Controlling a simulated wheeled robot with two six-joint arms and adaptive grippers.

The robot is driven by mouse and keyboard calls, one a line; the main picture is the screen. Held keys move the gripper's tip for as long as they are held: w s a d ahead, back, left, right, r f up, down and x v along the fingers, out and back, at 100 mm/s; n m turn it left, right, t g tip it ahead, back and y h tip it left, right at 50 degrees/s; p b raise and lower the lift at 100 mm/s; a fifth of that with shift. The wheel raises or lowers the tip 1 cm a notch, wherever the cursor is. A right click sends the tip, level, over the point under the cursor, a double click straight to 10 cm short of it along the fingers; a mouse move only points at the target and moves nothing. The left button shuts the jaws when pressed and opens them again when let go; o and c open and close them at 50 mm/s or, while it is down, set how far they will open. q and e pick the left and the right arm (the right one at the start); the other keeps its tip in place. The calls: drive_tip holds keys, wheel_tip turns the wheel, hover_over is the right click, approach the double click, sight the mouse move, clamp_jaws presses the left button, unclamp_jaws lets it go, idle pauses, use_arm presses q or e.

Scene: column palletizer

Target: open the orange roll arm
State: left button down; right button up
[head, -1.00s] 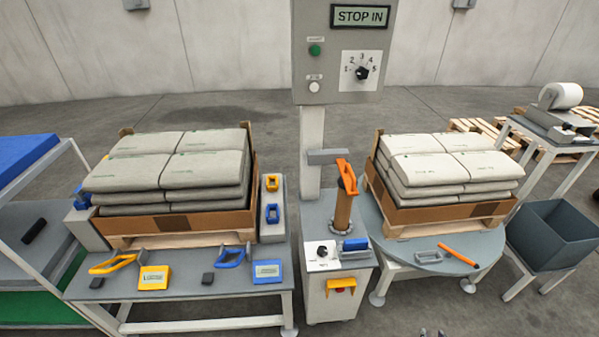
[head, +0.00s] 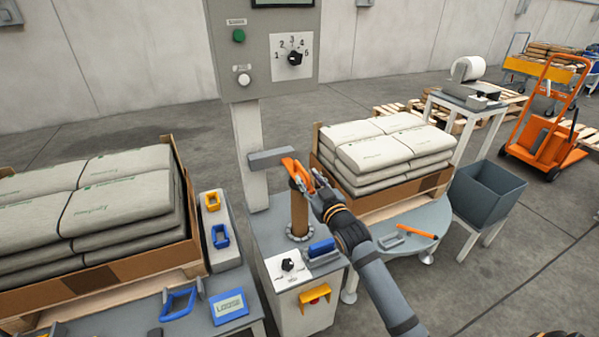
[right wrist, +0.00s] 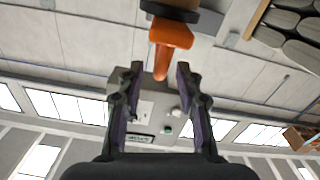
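The orange roll arm (head: 291,168) is at the top of the brown roll (head: 299,208), which stands upright on the grey cabinet beside the column. My right gripper (head: 314,182) has come in from the right and is close to the arm's right side. In the right wrist view the two fingers (right wrist: 159,72) are apart, and the orange arm (right wrist: 172,36) reaches down to the gap between their tips. Nothing is clamped; whether a finger touches the arm cannot be told. My left gripper is not in view.
A grey control box (head: 262,50) on a column stands behind the roll. Bag stacks stand on the left (head: 115,200) and right (head: 383,145). A blue handle (head: 321,246) and dial panel (head: 288,265) are on the cabinet. An orange bar (head: 417,231) lies on the round table.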

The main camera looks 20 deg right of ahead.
sight(295, 168)
drive_tip(key=w, duration=0.5)
drive_tip(key=shift+w, duration=0.1)
clamp_jaws()
